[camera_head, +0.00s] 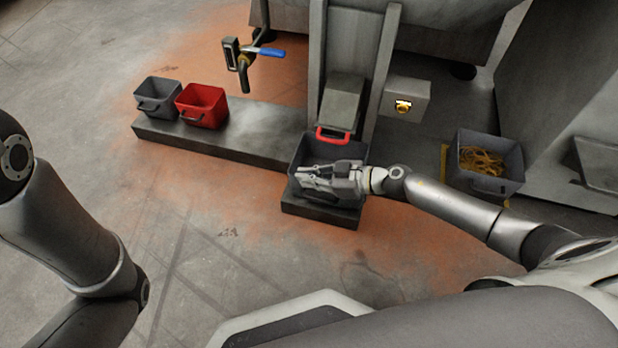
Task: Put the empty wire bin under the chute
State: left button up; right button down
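A dark grey bin (313,147) stands on a low dark block (318,214), directly below the grey chute (342,103). The part of its inside that shows looks dark and empty. A red handle (333,136) shows at the chute's lower end, above the bin's back. My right gripper (304,177) reaches in from the right across the bin's front side and covers part of it. Whether its fingers are closed on the bin's rim or handle is too small to tell. Another grey bin (511,166), with yellowish wire (481,160) in it, stands on the floor at right. My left gripper is out of view.
A small grey bin (157,94) and a red bin (203,104) stand on a long low ledge (250,149) at the left. A blue-handled valve (262,53) is behind them. A grey box with a yellow button (404,106) is right of the chute. The floor at front left is clear.

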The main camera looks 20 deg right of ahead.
jog(key=c, duration=2.2)
grip_release()
jog(key=shift+f, duration=0.15)
jog(key=o, duration=0.6)
jog(key=shift+c, duration=0.2)
